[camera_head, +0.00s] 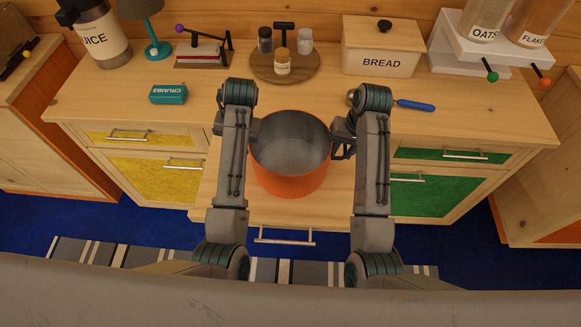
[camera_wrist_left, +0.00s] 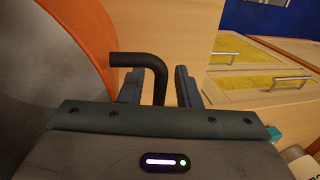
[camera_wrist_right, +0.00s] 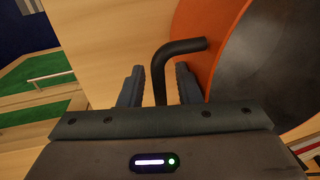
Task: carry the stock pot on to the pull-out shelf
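The orange stock pot (camera_head: 290,184), grey inside, is upright over the pull-out shelf (camera_head: 235,205) and appears to stand on it. Its dark bent side handles show in the left wrist view (camera_wrist_left: 155,68) and the right wrist view (camera_wrist_right: 162,72). My left gripper (camera_wrist_left: 158,88) has its fingers on either side of one handle, with gaps showing. My right gripper (camera_wrist_right: 160,88) is likewise open around the other handle, and its fingers also show in the head view (camera_head: 342,147). My left fingers are mostly hidden by my arm there.
On the counter behind are a round board (camera_head: 309,75) with jars, a bread bin (camera_head: 380,55), a crumbs box (camera_head: 168,94) and a blue-handled utensil (camera_head: 415,106). Yellow drawers (camera_head: 150,174) are on the left, green drawers (camera_head: 436,196) on the right.

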